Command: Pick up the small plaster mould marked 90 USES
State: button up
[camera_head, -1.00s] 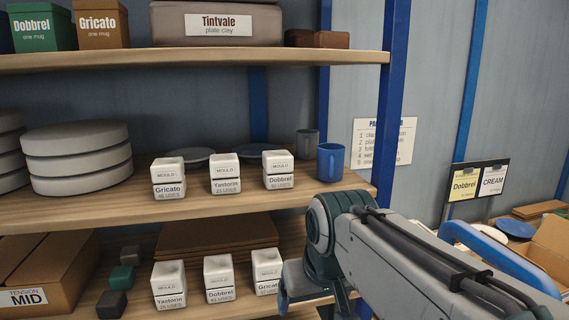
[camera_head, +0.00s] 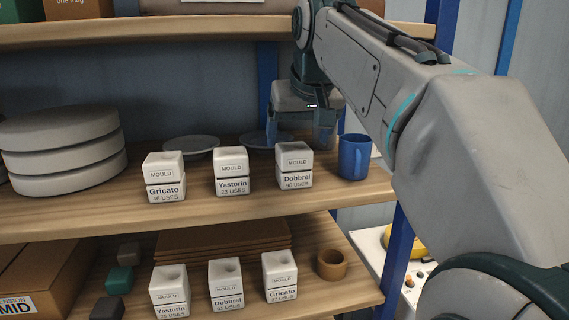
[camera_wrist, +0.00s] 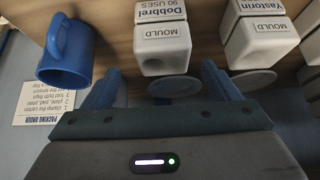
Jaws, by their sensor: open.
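The small white plaster mould labelled Dobbrel, 90 USES (camera_head: 294,166) stands upright on the upper wooden shelf (camera_head: 230,212), at the right end of a row of three moulds. It also shows upside down at the top middle of the wrist view (camera_wrist: 163,40). My gripper (camera_head: 302,140) is open and empty, behind and above this mould in the head view. In the wrist view my two fingers (camera_wrist: 160,85) point toward the mould, one to each side, not touching it.
A blue mug (camera_head: 354,157) stands just right of the mould. The Yastorin mould (camera_head: 231,172) and Gricato mould (camera_head: 164,178) stand to its left. Grey plates (camera_head: 190,146) lie behind the row. Three more moulds (camera_head: 226,284) stand on the lower shelf. A thick round stack (camera_head: 65,150) fills the left.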

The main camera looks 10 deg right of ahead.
aim_at(294, 147)
jog(key=p+x, duration=0.1)
jog(key=x, duration=0.4)
jog(key=shift+s+a+f, duration=0.1)
jog(key=shift+s+a, duration=0.05)
jog(key=shift+a, duration=0.05)
jog(key=shift+c, duration=0.3)
jog(key=c, duration=1)
jog(key=shift+c, duration=1.1)
jog(key=shift+b, duration=0.35)
